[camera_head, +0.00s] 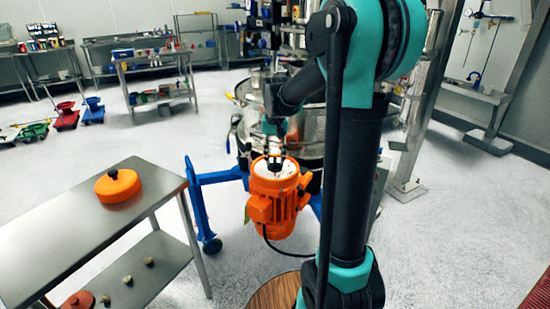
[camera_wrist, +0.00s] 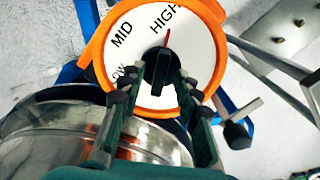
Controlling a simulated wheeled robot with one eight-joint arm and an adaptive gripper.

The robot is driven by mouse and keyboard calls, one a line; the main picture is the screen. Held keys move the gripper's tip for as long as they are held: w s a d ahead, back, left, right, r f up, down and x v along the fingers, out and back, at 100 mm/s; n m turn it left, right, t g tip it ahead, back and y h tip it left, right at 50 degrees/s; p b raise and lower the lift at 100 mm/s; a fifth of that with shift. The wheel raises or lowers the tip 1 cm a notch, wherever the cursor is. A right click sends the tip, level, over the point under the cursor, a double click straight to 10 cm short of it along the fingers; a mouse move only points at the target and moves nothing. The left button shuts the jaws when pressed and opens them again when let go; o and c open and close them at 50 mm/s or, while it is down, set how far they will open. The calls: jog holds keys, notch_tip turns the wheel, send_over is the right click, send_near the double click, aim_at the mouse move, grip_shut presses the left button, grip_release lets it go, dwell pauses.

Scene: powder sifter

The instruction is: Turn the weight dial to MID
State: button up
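The weight dial is a white round face (camera_wrist: 205,48) with an orange rim on top of an orange motor (camera_head: 270,208). In the wrist view its black knob (camera_wrist: 160,70) sits at the centre. A thin red mark (camera_wrist: 167,38) above the knob lies by the word HIGH. MID (camera_wrist: 122,36) is to the upper left and LOW, partly covered by a finger, is below it. My gripper (camera_wrist: 159,84) is open, with one fingertip on each side of the knob and gaps seemingly showing. In the head view my gripper (camera_head: 275,158) is right over the dial; contact is unclear there.
A shiny metal vessel (camera_wrist: 45,130) is close below left in the wrist view. A blue wheeled frame (camera_head: 200,200) stands beside the motor. A steel table (camera_head: 60,225) with an orange lid (camera_head: 117,185) is at the left. Grey floor is open between.

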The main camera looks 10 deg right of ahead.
grip_shut()
jog(key=shift+n, duration=0.3)
jog(key=n, duration=1.1)
dwell(0.4)
dwell(0.3)
grip_release()
